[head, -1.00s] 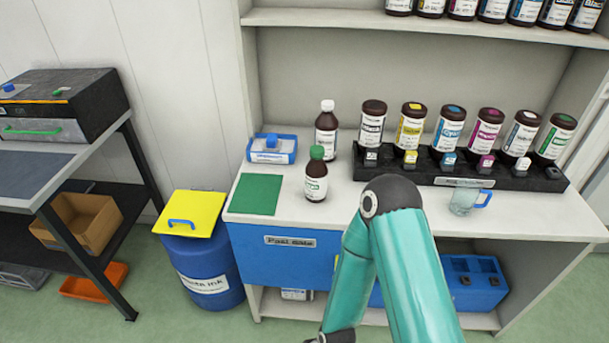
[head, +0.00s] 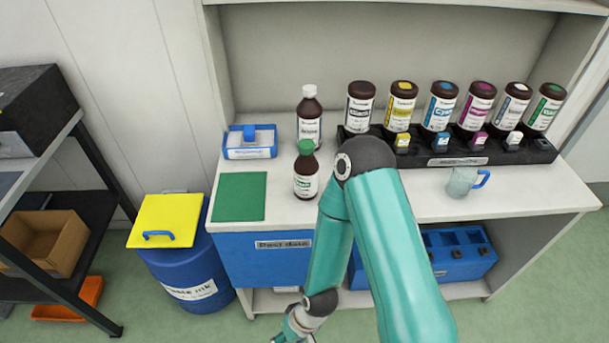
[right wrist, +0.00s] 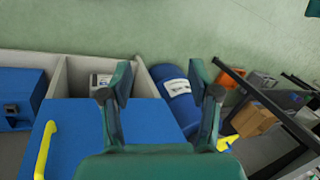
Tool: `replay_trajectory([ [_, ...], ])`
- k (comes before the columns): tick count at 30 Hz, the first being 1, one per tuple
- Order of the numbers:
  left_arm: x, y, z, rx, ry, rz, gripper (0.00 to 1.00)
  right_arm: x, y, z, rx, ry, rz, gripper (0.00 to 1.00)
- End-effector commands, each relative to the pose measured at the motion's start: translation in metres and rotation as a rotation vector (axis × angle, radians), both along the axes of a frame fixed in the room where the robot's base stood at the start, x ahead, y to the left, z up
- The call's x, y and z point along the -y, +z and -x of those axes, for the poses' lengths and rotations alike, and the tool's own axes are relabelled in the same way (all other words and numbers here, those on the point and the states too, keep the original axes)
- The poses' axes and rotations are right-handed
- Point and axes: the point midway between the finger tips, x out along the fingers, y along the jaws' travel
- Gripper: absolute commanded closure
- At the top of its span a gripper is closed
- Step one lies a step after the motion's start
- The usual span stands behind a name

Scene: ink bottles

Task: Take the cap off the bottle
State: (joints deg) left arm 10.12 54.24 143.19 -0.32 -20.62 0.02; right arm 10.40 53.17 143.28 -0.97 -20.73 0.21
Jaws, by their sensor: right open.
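A brown bottle with a green cap (head: 306,172) stands upright on the white counter, just right of a green mat (head: 240,197). The cap is on. A second brown bottle with a white cap (head: 310,118) stands upright behind it, also capped. My right arm's teal links pass in front of the counter, close to the green-capped bottle in the picture. In the right wrist view my right gripper (right wrist: 160,77) is open and empty, with the blue drawer front and floor beyond its fingers. In the head view the gripper runs off the bottom edge. My left gripper is out of view.
A black rack (head: 500,150) with several ink bottles tilted in it lines the counter's back. A glass mug (head: 461,182) stands near the front right. A blue tray (head: 249,142) sits behind the mat. A blue drum (head: 191,280) with a yellow lid stands at the left.

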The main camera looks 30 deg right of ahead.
Motion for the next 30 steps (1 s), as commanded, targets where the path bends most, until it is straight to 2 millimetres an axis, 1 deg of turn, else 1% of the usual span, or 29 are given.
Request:
replay_trajectory([
  [1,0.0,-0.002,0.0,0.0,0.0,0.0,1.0,0.005,0.004,-0.008,0.028,-0.009,0.001,0.25],
  [2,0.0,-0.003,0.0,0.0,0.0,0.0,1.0,0.009,0.007,-0.015,0.049,-0.014,0.002,0.2],
  [4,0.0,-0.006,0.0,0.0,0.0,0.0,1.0,0.024,0.018,-0.033,0.116,-0.031,0.006,0.08],
  [5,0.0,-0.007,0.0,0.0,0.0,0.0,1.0,0.031,0.025,-0.043,0.153,-0.038,0.01,0.05],
  [6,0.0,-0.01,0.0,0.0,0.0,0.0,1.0,0.042,0.036,-0.057,0.211,-0.049,0.016,0.05],
  [8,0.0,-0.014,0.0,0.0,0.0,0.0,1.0,0.062,0.056,-0.078,0.305,-0.066,0.031,0.05],
  [9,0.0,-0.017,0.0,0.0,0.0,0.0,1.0,0.077,0.072,-0.092,0.376,-0.077,0.045,0.05],
  [11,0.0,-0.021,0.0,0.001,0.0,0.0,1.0,0.102,0.1,-0.11,0.485,-0.091,0.073,0.05],
  [12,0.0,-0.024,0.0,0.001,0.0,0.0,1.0,0.118,0.12,-0.12,0.56,-0.098,0.097,0.05],
  [14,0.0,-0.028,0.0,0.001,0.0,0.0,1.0,0.143,0.151,-0.13,0.667,-0.107,0.139,0.05],
  [15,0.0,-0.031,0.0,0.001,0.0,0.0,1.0,0.158,0.172,-0.134,0.733,-0.107,0.168,0.05],
  [17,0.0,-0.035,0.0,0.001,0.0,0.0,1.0,0.178,0.202,-0.136,0.825,-0.107,0.216,0.05],
  [18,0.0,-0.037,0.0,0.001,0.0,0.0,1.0,0.189,0.221,-0.136,0.88,-0.105,0.248,0.05],
  [21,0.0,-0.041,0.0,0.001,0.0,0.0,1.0,0.211,0.26,-0.131,0.99,-0.092,0.322,0.05],
  [24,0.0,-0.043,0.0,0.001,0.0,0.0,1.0,0.223,0.288,-0.124,1.063,-0.079,0.379,0.05],
  [25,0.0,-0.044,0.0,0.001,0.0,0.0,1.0,0.225,0.294,-0.123,1.077,-0.074,0.392,0.05],
  [27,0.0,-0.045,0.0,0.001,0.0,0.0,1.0,0.228,0.302,-0.121,1.101,-0.067,0.411,0.05],
  [30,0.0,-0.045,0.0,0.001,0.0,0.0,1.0,0.23,0.306,-0.125,1.114,-0.063,0.42,0.05],
])
